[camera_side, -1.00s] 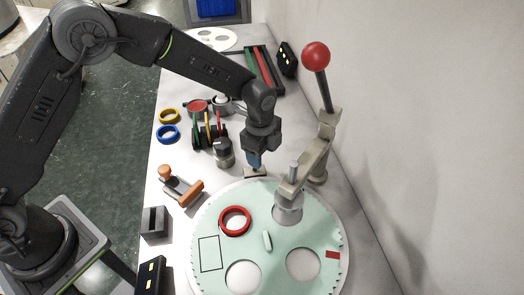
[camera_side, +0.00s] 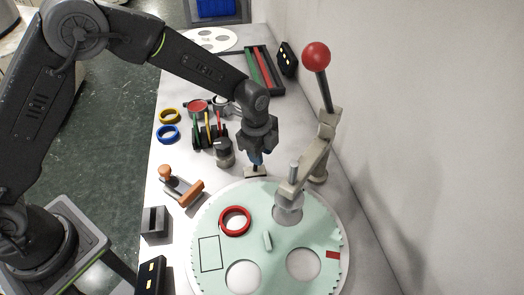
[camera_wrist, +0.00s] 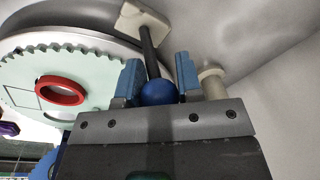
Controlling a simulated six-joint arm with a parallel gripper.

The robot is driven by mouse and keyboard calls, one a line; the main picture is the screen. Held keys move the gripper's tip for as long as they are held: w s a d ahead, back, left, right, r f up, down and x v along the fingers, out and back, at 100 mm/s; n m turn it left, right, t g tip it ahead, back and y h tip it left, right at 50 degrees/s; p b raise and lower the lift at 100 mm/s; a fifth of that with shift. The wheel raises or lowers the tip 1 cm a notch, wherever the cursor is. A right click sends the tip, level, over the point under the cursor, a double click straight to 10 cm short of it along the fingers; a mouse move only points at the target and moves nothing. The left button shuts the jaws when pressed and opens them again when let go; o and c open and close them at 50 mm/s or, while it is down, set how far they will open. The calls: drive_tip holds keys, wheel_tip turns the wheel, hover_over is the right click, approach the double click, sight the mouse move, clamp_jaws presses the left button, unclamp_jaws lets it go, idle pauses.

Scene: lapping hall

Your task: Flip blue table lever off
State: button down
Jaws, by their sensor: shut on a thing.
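The blue table lever has a blue ball knob (camera_wrist: 158,92) on a dark stem (camera_wrist: 150,55) that rises from a pale base plate (camera_wrist: 142,20). In the side view its base (camera_side: 255,172) sits on the table just behind the round mint-green plate. My gripper (camera_wrist: 157,78) has its blue fingers on either side of the knob and is shut on it. In the side view my gripper (camera_side: 256,157) points down just above the base and hides most of the lever.
A press with a red ball handle (camera_side: 316,55) stands close to the right of my gripper. The mint-green toothed plate (camera_side: 215,195) carries a red ring (camera_side: 235,221). A dark knob (camera_side: 224,153), a rack of colored pieces and an orange-handled tool (camera_side: 190,192) lie to the left.

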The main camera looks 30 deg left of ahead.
drive_tip(key=shift+s+a+r+t+h, duration=0.1)
drive_tip(key=shift+s+a+t+h, duration=0.15)
drive_tip(key=shift+s+t+h, duration=0.35)
drive_tip(key=shift+a+t+h, duration=0.2)
drive_tip(key=shift+t+h, duration=0.1)
drive_tip(key=shift+t, duration=0.1)
drive_tip(key=c, duration=0.8)
unclamp_jaws()
drive_tip(key=shift+w, duration=0.1)
drive_tip(key=v, duration=1.4)
drive_tip(key=shift+w, duration=0.1)
drive_tip(key=shift+c, duration=0.2)
